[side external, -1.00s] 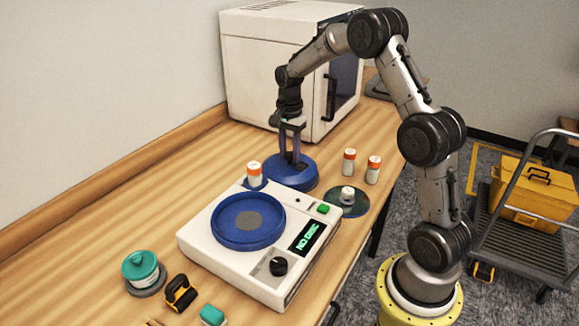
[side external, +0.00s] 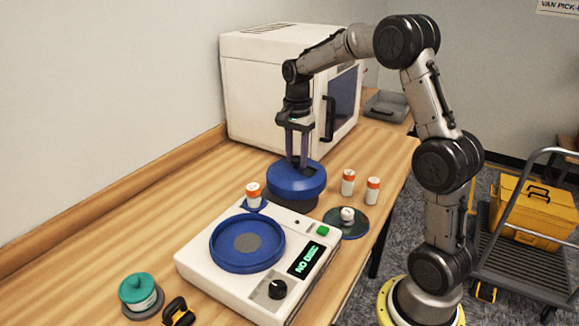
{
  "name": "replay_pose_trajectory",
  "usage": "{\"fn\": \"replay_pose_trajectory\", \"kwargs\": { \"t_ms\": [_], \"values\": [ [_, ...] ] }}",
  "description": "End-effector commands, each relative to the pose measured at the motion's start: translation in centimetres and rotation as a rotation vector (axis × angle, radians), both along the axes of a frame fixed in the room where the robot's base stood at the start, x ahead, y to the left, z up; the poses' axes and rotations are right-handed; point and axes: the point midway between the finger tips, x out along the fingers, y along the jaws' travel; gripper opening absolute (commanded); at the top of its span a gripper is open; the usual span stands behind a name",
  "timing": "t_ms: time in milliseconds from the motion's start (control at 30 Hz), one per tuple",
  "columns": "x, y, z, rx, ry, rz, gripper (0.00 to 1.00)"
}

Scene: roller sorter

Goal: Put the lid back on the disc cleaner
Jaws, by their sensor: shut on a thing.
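The disc cleaner (side external: 205,264) is a white box on the wooden bench, with an open round blue well and a grey hub (side external: 247,242) inside. The blue round lid (side external: 296,183) hangs just above the bench behind the cleaner, roughly level. My gripper (side external: 303,162) is shut on the lid's top; the handle itself is mostly hidden by the fingers. A dark disc (side external: 352,226) lies on the bench right of the cleaner, with a small white capped object (side external: 347,215) on it.
An orange-capped bottle (side external: 254,192) stands at the cleaner's back corner. Two more bottles (side external: 348,182) (side external: 373,190) stand at the right edge. A white oven-like box (side external: 275,85) is behind the lid. A teal-lidded jar (side external: 139,292) stands front left. The bench left is clear.

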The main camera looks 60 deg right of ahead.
Motion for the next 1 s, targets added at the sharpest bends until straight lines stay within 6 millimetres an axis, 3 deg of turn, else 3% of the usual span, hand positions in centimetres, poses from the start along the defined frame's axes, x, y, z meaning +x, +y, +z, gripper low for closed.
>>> {"fn": "replay_pose_trajectory", "kwargs": {
  "t_ms": [67,300,600,767,867,1000],
  "values": [
    [-1.5,0.7,2.1,-0.003,-0.006,0.0,0.0],
    [-6.2,2.8,4.1,-0.001,-0.003,0.0,0.0],
    [-9.2,4.1,5.4,0.002,0.005,-0.009,0.0],
    [-8.2,5.3,6.7,0.002,0.006,0.004,0.0],
    [-6.5,7.7,7.5,0.001,0.003,0.067,0.0],
    [-4.2,12.5,8.4,0.0,0.001,0.194,0.0]
  ]
}}
